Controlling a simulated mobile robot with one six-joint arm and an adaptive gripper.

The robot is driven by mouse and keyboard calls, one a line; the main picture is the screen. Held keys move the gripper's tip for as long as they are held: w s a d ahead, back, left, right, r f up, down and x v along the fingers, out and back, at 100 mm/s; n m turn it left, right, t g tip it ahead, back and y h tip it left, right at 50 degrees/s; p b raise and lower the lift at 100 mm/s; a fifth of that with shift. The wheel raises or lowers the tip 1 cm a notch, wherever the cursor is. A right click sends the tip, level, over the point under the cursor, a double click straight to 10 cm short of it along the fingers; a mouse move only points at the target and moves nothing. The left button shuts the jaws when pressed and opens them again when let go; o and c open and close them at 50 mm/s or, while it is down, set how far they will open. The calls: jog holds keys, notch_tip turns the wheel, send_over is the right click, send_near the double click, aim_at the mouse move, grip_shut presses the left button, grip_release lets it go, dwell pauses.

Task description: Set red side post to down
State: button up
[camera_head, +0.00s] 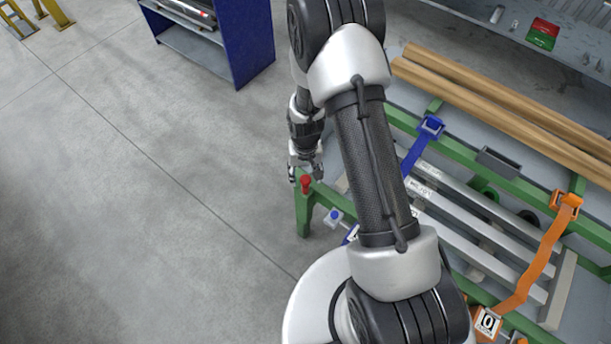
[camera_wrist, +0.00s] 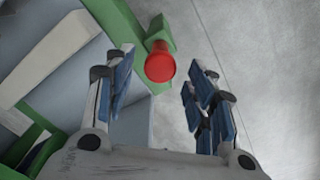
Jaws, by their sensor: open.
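The red side post (camera_head: 306,182) stands at the near-left corner of the green-framed runout table (camera_head: 305,207), with its red cap showing. In the wrist view the red post (camera_wrist: 160,63) appears between and just beyond my open fingers, beside the green frame (camera_wrist: 118,20). My gripper (camera_head: 305,168) is close above the post in the head view. In the wrist view my gripper (camera_wrist: 165,95) is open with blue finger pads on both sides and nothing between them touching. The post's lower part is hidden under its cap.
Brown tubes (camera_head: 500,105) and grey metal bars (camera_head: 480,235) lie on the table. A blue strap (camera_head: 418,150) and an orange strap (camera_head: 540,260) cross it. A blue shelf unit (camera_head: 245,40) stands behind. The floor left of the table is clear.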

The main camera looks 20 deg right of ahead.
notch_tip(320, 180, up, 10)
jog(key=shift+r, duration=0.15)
dwell(0.6)
jog(key=s+r+t, duration=0.1)
jog(key=s+r, duration=0.2)
jog(key=r, duration=0.7)
jog(key=s+r+t, duration=0.1)
jog(key=s+r, duration=0.3)
jog(key=r, duration=0.6)
jog(key=s+r+n+t, duration=0.1)
jog(key=s+r+t, duration=0.1)
jog(key=s+r, duration=0.7)
jog(key=s, duration=0.5)
jog(key=shift+s+n+t, duration=0.25)
jog(key=shift+n+t, duration=0.05)
jog(key=shift+n, duration=0.1)
jog(key=shift+r, duration=0.1)
